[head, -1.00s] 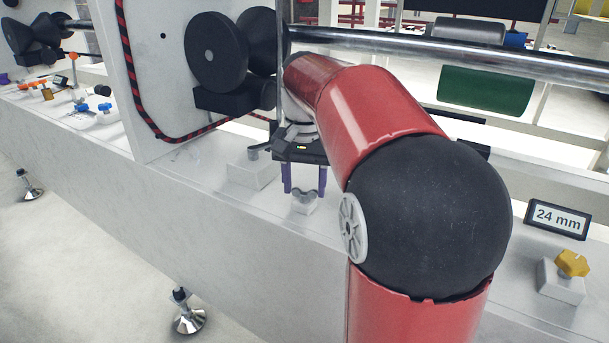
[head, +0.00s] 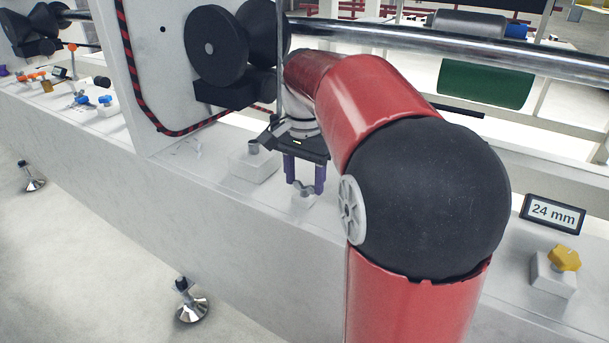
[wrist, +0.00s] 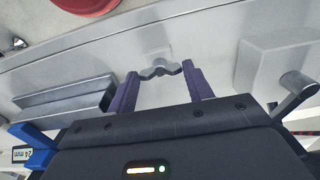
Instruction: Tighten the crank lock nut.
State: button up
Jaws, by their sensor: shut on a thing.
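The crank lock nut appears as a small grey winged nut (head: 303,188) on a small pale block on the white bench ledge. In the wrist view the nut (wrist: 160,69) sits between the tips of two purple fingers. My gripper (head: 304,184) points down over it and is shut on its wings, one finger on each side. The gripper also shows in the wrist view (wrist: 159,72). My red arm bends just right of the gripper in the head view and hides the ledge and anything behind it there.
A pale block with a grey pin (head: 253,147) stands close left of my gripper. A yellow knob (head: 565,258) on a block sits at the right under a 24 mm sign (head: 553,214). Black rollers (head: 216,46) and a long steel bar (head: 420,52) lie behind.

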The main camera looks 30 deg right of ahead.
aim_at(304, 182)
jog(key=o, duration=1)
jog(key=shift+r, duration=0.1)
notch_tip(304, 182, up, 8)
jog(key=shift+f+p, duration=0.15)
jog(key=shift+p, duration=0.4)
jog(key=s+a+f+n+t, duration=0.2)
jog(key=s+a+f+n, duration=0.1)
jog(key=s, duration=0.3)
jog(key=s+a+f+n+t, duration=0.1)
jog(key=s+a+f+n, duration=0.2)
jog(key=s+f+n, duration=0.1)
jog(key=s+a+f+n+t, duration=0.2)
jog(key=s+a+f+n, duration=0.1)
jog(key=s, duration=0.4)
jog(key=shift+s+a+f+n+t, duration=0.1)
jog(key=shift+s+f+n+t, duration=0.1)
jog(key=shift+f+n, duration=0.2)
jog(key=shift+s+a+f+n+t, duration=0.15)
jog(key=shift+f+n, duration=0.15)
jog(key=shift+f, duration=0.2)
